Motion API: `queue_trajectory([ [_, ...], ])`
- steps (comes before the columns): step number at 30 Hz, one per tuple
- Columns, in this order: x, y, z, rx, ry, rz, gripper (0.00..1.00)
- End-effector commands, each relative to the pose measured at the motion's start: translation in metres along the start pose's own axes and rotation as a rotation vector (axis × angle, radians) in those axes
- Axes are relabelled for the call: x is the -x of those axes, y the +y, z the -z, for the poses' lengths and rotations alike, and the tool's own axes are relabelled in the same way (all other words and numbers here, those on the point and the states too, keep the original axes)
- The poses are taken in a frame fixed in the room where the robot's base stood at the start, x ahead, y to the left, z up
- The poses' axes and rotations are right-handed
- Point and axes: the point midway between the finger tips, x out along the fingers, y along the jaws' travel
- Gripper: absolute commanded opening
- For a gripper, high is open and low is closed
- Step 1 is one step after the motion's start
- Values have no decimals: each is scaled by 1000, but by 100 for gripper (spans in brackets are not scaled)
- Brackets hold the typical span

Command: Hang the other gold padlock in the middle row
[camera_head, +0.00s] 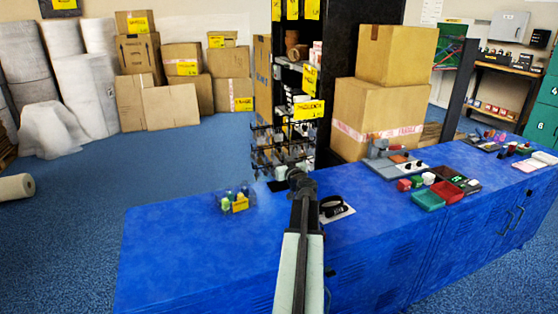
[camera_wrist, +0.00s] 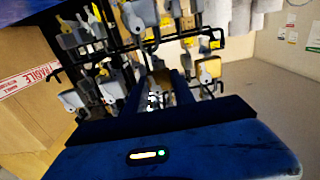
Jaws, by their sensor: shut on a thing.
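A black wire rack (camera_head: 256,140) with rows of hooks stands at the far edge of the blue bench; it fills the upper part of the wrist view (camera_wrist: 115,49). My gripper (camera_head: 297,176) is in front of the rack's lower part. In the wrist view my gripper (camera_wrist: 158,88) is shut on a small tan-gold padlock (camera_wrist: 160,80), mostly hidden between the dark fingers. I cannot tell whether its shackle touches a hook.
A clear bin (camera_head: 222,207) with a yellow label stands left on the blue bench (camera_head: 180,250). A black ring-shaped item (camera_head: 333,206) lies on a white card right of my arm. Large cartons (camera_head: 375,110) stand behind the bench. Coloured trays (camera_head: 428,200) are farther right. The bench's left end is clear.

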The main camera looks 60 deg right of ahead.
Motion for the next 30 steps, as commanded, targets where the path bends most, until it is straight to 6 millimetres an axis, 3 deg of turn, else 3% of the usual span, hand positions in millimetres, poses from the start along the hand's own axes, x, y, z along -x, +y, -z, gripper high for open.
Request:
queue_trajectory([
  [6, 0, 0, 0, 0, 0, 0, 0],
  [7, 0, 0, 0, 0, 0, 0, 33],
  [9, 0, 1, 0, 0, 0, -1, 53],
  [10, 0, 1, 0, 0, 0, -1, 56],
  [22, 7, 1, 0, 0, 0, -1, 56],
  [30, 55, -1, 0, 0, 0, -3, 56],
])
